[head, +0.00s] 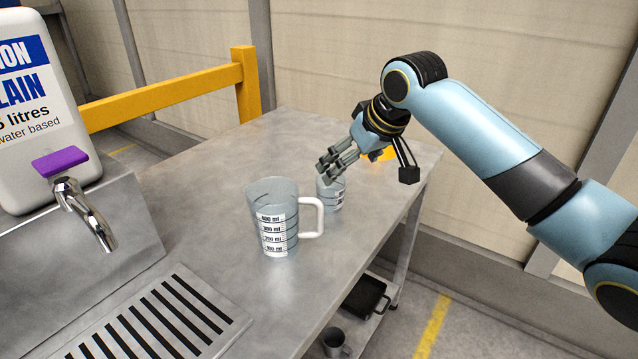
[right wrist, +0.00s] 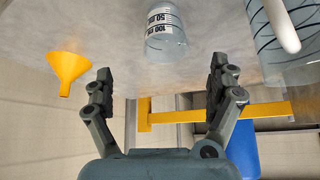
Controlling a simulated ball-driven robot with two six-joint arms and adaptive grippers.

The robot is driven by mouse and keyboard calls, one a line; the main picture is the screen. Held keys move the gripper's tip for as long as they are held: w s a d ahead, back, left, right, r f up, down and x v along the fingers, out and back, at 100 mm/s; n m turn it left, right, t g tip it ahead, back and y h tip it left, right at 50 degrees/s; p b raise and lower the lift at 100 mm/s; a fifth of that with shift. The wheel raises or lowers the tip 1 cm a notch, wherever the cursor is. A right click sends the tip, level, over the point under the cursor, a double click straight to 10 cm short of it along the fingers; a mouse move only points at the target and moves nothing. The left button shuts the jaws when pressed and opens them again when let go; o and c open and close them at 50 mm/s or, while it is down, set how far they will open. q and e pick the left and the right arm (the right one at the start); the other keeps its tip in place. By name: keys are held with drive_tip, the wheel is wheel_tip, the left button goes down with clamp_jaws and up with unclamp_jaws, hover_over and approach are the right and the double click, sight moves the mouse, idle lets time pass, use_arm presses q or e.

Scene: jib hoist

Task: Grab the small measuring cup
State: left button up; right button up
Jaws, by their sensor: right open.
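The small measuring cup (head: 331,192) stands on the metal table behind the large measuring cup, partly hidden by my right gripper. In the right wrist view the small cup (right wrist: 167,38) is clear with a white scale label, and it lies ahead of the fingers, between their lines. My right gripper (head: 335,157) is open, its fingers just above and beside the small cup; in the right wrist view the gripper (right wrist: 157,82) is empty. The large measuring cup (head: 273,220), with a white handle, stands nearer; part of it shows in the right wrist view (right wrist: 278,40). My left gripper is not in view.
A yellow funnel (right wrist: 67,70) lies near the small cup. A container with a tap (head: 82,210) and a drain grate (head: 150,325) are at the left. A yellow rail (head: 165,98) runs behind the table (head: 190,190). A lower shelf holds a black tray (head: 366,297) and a mug (head: 334,341).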

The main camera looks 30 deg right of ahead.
sight(339, 198)
drive_tip(key=x, duration=0.4)
drive_tip(key=shift+w+a+f+b, duration=0.1)
drive_tip(key=shift+w+f+b, duration=0.1)
drive_tip(key=shift+f+b, duration=0.15)
drive_tip(key=shift+w+f, duration=0.2)
drive_tip(key=x, duration=0.5)
drive_tip(key=shift+a+b, duration=0.2)
drive_tip(key=shift+b, duration=0.2)
drive_tip(key=c, duration=0.4)
drive_tip(key=shift+c, duration=1.3)
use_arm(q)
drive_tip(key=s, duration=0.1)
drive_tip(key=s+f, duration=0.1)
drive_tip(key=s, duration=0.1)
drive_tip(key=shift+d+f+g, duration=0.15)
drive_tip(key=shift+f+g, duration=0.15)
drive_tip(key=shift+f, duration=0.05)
use_arm(e)
drive_tip(key=c, duration=0.6)
